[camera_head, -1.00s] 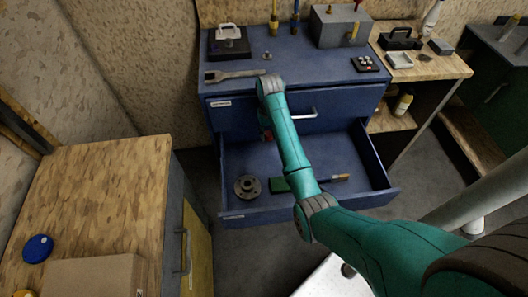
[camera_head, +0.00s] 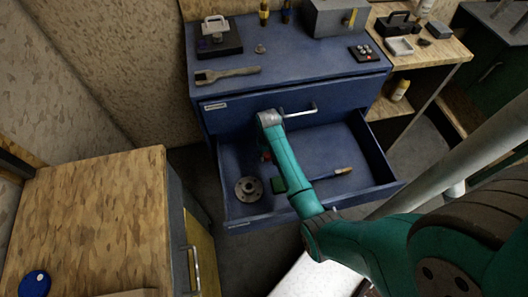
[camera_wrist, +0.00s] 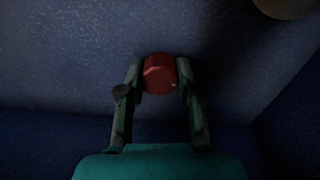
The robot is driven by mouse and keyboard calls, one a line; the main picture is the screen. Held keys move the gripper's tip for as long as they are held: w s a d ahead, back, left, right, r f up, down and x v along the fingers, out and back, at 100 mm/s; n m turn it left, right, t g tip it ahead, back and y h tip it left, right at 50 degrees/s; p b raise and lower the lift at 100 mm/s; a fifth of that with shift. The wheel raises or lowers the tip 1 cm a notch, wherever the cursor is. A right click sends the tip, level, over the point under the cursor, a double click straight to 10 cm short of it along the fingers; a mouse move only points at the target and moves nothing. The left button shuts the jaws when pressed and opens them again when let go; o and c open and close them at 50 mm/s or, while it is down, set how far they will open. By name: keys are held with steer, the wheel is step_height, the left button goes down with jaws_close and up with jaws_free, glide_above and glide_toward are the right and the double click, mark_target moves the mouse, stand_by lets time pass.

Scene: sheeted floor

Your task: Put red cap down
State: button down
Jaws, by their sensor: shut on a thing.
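The red cap (camera_wrist: 160,74) is between the two fingertips of my gripper (camera_wrist: 160,88) in the wrist view. My gripper is shut on it. Dark blue drawer surface lies behind the cap; I cannot tell whether the cap touches it. In the head view my arm reaches into the open blue drawer (camera_head: 330,195), and a little red of the cap (camera_head: 267,157) shows beside the arm's end. The fingers are mostly hidden there by the arm.
The blue cabinet top (camera_head: 290,75) above carries several tools. A wooden-topped cabinet (camera_head: 95,215) stands at the left. The drawer's right part has bare floor.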

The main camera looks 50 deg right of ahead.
mark_target(267, 155)
steer(key=shift+f, duration=0.5)
steer(key=shift+f, duration=0.1)
steer(key=c, duration=0.8)
jaws_free()
steer(key=shift+o, duration=0.2)
step_height(267, 155, up, 12)
